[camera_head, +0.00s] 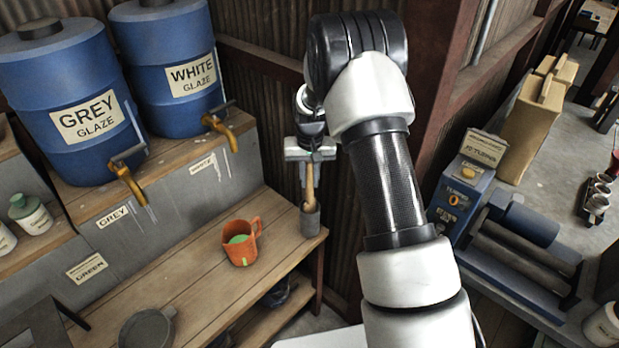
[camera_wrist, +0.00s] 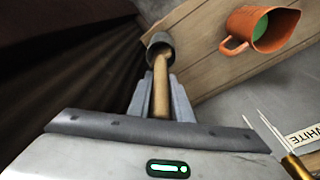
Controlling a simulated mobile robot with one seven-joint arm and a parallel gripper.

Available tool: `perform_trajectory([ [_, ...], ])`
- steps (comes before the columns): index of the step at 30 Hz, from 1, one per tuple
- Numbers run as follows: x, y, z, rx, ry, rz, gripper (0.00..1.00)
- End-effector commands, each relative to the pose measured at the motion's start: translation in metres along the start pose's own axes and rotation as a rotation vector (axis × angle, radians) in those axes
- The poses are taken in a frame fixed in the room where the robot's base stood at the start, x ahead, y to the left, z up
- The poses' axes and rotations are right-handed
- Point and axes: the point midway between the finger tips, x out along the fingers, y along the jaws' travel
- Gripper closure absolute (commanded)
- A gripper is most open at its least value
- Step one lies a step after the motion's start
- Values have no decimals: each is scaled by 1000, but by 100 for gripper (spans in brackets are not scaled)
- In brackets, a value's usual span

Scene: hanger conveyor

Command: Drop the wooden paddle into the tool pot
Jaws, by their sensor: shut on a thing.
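The wooden paddle (camera_head: 310,186) is held upright in my gripper (camera_head: 309,166), which is shut on it. The tool pot (camera_head: 310,219) is a small dark grey cup at the right end of the wooden bench. The paddle's lower end reaches to the pot's mouth and appears to be inside it.
An orange mug (camera_head: 241,243) with green contents stands on the bench (camera_head: 190,285), left of the pot. Blue grey-glaze (camera_head: 70,95) and white-glaze (camera_head: 168,60) barrels with taps stand behind. A blue roller machine (camera_head: 463,190) is at the right.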

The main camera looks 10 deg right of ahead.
Motion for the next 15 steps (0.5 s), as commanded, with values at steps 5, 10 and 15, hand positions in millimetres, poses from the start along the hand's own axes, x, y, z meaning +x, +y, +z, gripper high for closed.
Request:
perform_trajectory([
  [5, -1, 0, -1, 0, 2, 0, 100],
  [10, 5, 0, 0, 0, 2, 0, 100],
  [15, 10, 0, 0, 0, 2, 0, 100],
])
